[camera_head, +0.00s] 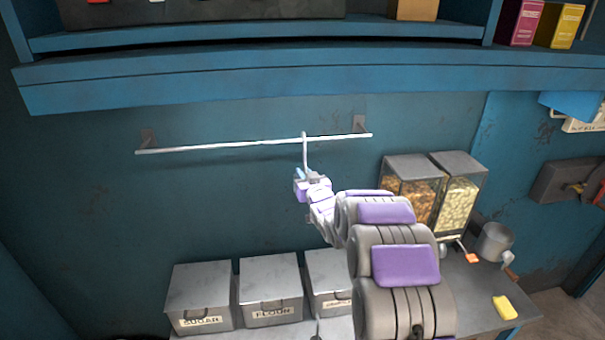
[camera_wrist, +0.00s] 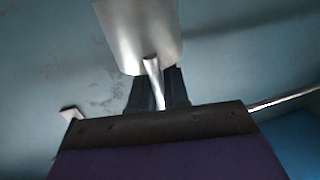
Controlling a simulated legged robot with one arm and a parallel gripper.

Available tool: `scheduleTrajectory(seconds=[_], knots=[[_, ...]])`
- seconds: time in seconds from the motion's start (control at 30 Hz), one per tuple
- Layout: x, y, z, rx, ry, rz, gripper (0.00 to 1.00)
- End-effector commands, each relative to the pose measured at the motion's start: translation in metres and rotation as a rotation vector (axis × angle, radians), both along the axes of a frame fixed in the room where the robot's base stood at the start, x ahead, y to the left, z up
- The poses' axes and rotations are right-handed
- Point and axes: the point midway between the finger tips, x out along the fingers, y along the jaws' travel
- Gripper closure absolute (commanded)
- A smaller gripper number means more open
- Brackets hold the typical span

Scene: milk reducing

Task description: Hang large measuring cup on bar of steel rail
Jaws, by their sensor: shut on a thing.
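The steel rail's bar (camera_head: 225,146) runs across the blue wall on two brackets. Part of it also shows at the right of the wrist view (camera_wrist: 295,98). My gripper (camera_head: 304,174) is just below the bar, right of its middle, shut on the handle (camera_head: 306,152) of the large measuring cup. The handle points up, and its curved tip meets the bar's line; I cannot tell whether it is over the bar or in front of it. In the wrist view the cup's grey metal body (camera_wrist: 140,35) shows beyond my gripper's fingers (camera_wrist: 160,84). In the head view the body is hidden.
A blue shelf (camera_head: 270,80) juts out above the rail. Below stand metal canisters, including sugar (camera_head: 200,285) and flour (camera_head: 268,278). Two food dispensers (camera_head: 455,200), a metal pot (camera_head: 494,241) and a yellow sponge (camera_head: 504,307) are at right. The bar's left half is empty.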

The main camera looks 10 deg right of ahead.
Motion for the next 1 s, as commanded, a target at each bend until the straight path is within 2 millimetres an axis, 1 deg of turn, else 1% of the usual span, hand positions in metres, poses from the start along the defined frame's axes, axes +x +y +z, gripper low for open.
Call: scheduleTrajectory(seconds=[0.33,0.37,0.6,0.67,0.9,1.0], knots=[[0.0001,0.0012,-0.0015,-0.001,0.000,0.000,1.00],[0.0001,0.0012,-0.0015,-0.001,0.000,0.000,0.82],[0.0002,0.0011,-0.0019,-0.001,0.001,0.000,0.59],[0.0002,0.0011,-0.0019,-0.001,0.001,0.000,0.55],[-0.0002,0.0009,-0.0021,-0.001,0.002,0.000,0.55],[-0.0034,0.0002,-0.0022,-0.001,0.002,0.000,0.55]])
